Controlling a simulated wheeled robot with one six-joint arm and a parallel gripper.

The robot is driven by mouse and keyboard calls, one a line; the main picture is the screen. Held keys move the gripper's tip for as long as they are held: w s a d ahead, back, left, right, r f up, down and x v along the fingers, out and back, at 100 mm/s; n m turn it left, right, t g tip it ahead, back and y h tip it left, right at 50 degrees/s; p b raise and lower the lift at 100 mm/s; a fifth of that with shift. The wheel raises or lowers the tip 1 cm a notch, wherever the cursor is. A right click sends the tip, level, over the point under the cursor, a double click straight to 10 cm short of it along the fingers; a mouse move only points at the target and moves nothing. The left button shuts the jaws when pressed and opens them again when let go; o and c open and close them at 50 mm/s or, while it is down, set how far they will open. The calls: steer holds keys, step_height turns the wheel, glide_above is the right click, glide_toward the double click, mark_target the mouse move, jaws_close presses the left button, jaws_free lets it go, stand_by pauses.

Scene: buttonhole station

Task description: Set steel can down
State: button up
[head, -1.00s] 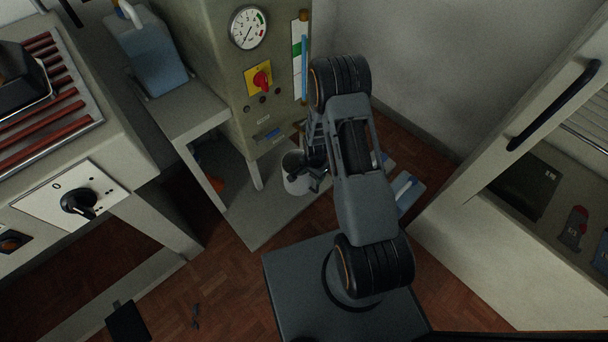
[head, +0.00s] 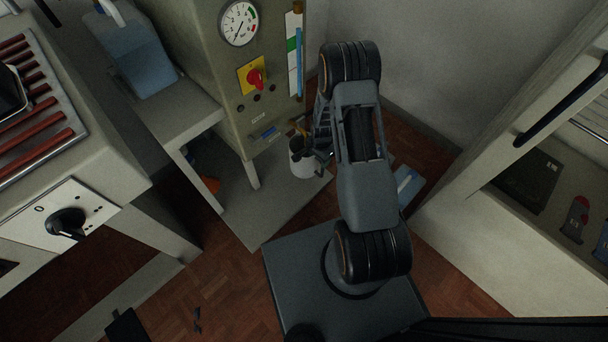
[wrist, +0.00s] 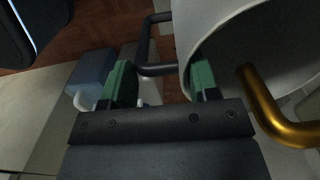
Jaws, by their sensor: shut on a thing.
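The steel can (head: 302,165) is a pale, open-topped cylinder with a dark inside. In the head view it is upright near the front of the machine cabinet, over the low grey shelf. Whether it touches the shelf cannot be told. My gripper (head: 325,153) is at its right side, partly hidden by my arm. A brass tap (wrist: 265,105) crosses in front of the can's mouth.
The low shelf (head: 255,215) has bare room left of and in front of the can. The cabinet (head: 222,75) carries a gauge (head: 239,22) and a red knob (head: 256,78). A blue jug (head: 143,65) stands on the left bench. A pale cupboard (head: 470,240) is at the right.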

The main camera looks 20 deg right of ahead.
mark_target(308, 167)
step_height(308, 167, down, 8)
steer(key=d+b, duration=0.1)
steer(key=b, duration=0.3)
steer(key=shift+w+f, duration=0.15)
steer(key=shift+w, duration=0.2)
steer(key=shift+f, duration=0.15)
steer(key=o, duration=1.5)
steer(key=shift+c, duration=0.2)
